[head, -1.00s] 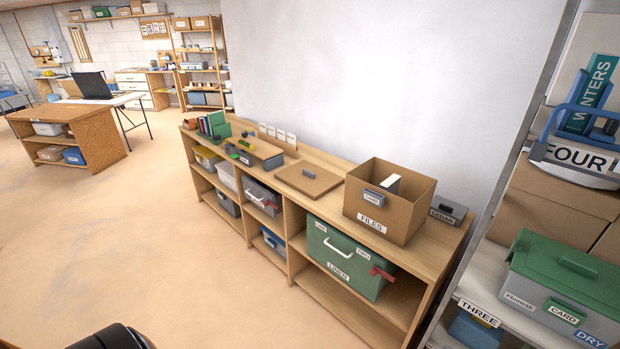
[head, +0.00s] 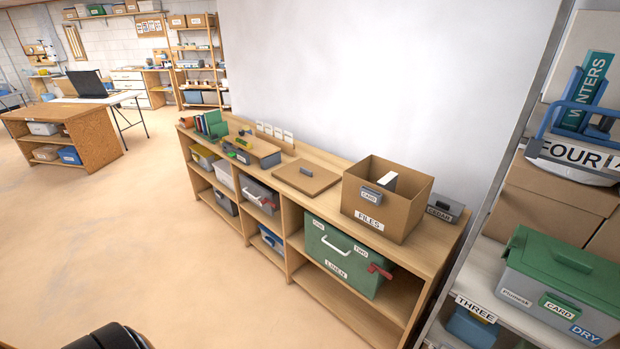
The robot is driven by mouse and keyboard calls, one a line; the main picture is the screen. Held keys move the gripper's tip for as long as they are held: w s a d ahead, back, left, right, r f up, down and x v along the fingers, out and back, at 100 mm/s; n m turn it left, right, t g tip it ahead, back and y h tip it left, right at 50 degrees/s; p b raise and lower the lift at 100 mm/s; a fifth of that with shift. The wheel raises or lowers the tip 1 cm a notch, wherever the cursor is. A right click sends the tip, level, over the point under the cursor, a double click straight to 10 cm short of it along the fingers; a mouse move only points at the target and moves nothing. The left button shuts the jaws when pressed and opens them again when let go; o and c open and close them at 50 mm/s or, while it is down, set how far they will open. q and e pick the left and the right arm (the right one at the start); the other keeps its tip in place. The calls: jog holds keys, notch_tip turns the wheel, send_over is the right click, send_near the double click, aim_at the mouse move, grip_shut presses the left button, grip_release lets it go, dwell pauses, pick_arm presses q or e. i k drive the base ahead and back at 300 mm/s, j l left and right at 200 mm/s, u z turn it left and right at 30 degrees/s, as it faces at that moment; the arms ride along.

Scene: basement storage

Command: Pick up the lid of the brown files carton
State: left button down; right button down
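The brown files carton (head: 408,217) stands open on top of the low wooden shelf unit, with a FILES label and a grey CARD tag on its front. Something white and upright shows inside it. Neither of my grippers shows in the head view.
The shelf unit (head: 349,170) runs along the white wall. A grey CEDAR box (head: 444,207) sits right of the carton. A green LINEN bin (head: 340,258) sits below. A metal rack (head: 481,263) stands right. The floor (head: 150,240) at left is clear.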

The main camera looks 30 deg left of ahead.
aim_at(309, 178)
jog(key=i+j+z, duration=0.1)
jog(key=i+j, duration=0.3)
jog(key=j, duration=0.25)
jog(key=i+j+z, duration=0.15)
jog(key=j, duration=0.2)
jog(key=i, duration=0.05)
